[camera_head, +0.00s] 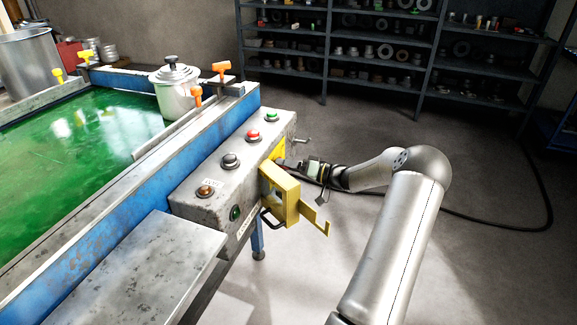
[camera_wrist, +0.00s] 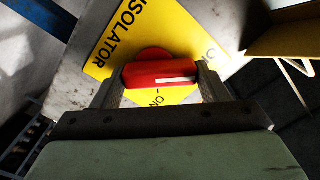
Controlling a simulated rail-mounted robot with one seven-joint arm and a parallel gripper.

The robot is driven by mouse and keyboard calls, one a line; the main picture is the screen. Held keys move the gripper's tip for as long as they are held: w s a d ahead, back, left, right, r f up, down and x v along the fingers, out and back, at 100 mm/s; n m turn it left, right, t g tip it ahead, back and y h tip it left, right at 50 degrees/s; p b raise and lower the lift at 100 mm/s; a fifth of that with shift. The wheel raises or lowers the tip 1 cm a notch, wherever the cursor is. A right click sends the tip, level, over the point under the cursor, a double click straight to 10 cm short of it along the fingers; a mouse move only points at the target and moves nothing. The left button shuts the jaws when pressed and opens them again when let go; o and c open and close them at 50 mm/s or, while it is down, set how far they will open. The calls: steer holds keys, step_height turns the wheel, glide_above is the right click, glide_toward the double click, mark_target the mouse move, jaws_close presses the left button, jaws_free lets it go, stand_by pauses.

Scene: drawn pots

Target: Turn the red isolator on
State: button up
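The red isolator (camera_wrist: 160,73) is a handle with a white line on its right part, lying nearly level in the wrist view. The white line points right, toward neither mark squarely. My gripper (camera_wrist: 163,80) has one finger at each end of the handle, with no clear gap on either side.
A yellow box with a bent flap (camera_head: 283,192) sticks out beside my gripper; yellow metal also shows at the upper right of the wrist view (camera_wrist: 292,30). The control box has several buttons on top. A black cable (camera_head: 500,225) lies on the floor, which is mostly clear at right.

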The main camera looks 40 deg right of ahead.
steer(key=shift+m, duration=0.3)
steer(key=shift+w+d+f+m+p, duration=0.1)
steer(key=shift+m+p, duration=0.6)
steer(key=shift+m, duration=2.15)
steer(key=shift+d+r+m+p, duration=0.15)
steer(key=shift+m+p, duration=0.6)
steer(key=shift+m, duration=2.15)
steer(key=shift+w+d+f+m+p, duration=0.15)
steer(key=shift+m+p, duration=0.55)
steer(key=shift+m, duration=2.15)
steer(key=shift+s, duration=0.1)
steer(key=o, duration=1)
steer(key=v, duration=1.7)
steer(key=shift+s+d, duration=0.15)
